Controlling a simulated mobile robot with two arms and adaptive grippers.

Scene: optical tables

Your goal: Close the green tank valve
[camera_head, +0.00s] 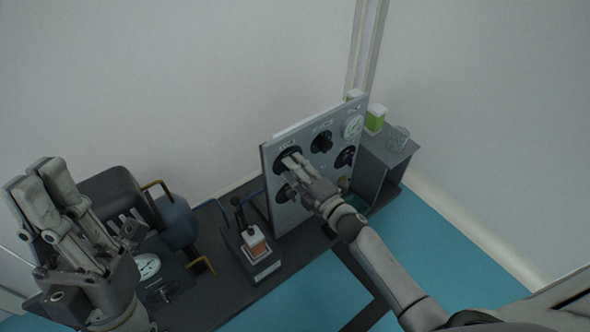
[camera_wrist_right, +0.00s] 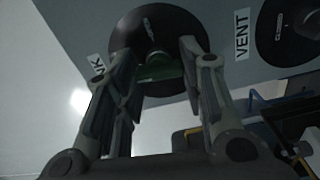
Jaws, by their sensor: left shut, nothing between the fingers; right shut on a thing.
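The green valve knob (camera_wrist_right: 162,72) shows in the right wrist view on a round black dial (camera_wrist_right: 155,28). A partly hidden label ending in "NK" is beside the dial on the grey panel (camera_head: 306,205). My right gripper (camera_wrist_right: 158,58) is shut on the green knob, with one finger on each side. In the head view this right gripper (camera_head: 292,160) reaches the upper left dial (camera_head: 284,156) of the panel, and its fingers hide the knob there. My left gripper (camera_head: 34,182) is shut and empty at the left, away from the panel.
Several other black dials, such as the top middle one (camera_head: 322,141), and a white gauge (camera_head: 353,127) are on the panel. The VENT dial (camera_wrist_right: 292,30) is close beside my right gripper. A lever device (camera_head: 252,245) and a blue tank (camera_head: 176,220) stand to the left.

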